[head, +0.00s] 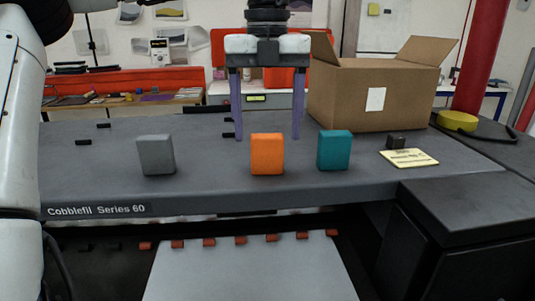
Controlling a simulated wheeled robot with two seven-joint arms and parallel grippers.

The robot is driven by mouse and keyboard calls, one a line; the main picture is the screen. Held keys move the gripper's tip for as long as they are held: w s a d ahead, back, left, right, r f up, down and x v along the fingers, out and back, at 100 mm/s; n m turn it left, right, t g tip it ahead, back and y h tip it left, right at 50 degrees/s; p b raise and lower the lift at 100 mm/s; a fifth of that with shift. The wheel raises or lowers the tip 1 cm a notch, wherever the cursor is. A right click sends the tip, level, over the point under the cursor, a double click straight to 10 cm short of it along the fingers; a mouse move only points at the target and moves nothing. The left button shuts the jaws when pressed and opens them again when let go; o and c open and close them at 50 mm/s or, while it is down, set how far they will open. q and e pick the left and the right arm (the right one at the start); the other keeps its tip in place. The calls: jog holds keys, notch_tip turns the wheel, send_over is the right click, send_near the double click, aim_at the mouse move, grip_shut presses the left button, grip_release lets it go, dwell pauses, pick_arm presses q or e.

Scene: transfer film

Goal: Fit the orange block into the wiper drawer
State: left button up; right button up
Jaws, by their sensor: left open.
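The orange block (267,157) stands upright on the dark grey top of the machine marked "Cobblefil Series 60". My left gripper (267,137) points straight down at the upper middle, open and empty. Its two purple fingers hang apart, one to each side of the orange block in the picture, with tips near the level of its top edge. I cannot tell whether the fingers are above or behind it. Below the machine's front edge lies a flat grey panel (245,272) with several red-orange tabs along its back. I cannot tell whether it is the wiper drawer. My right gripper is not in view.
A grey block (156,155) stands to the left and a teal block (334,150) to the right. Further right are a yellow card (408,158) and a small dark block (396,142). An open cardboard box (370,95) stands behind. A dark cabinet (468,210) is at front right.

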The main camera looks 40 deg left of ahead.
aim_at(267, 136)
pick_arm(q)
jog(key=shift+f, duration=1.55)
jog(key=c, duration=1.1)
jog(key=shift+c, duration=0.2)
jog(key=shift+r, duration=0.15)
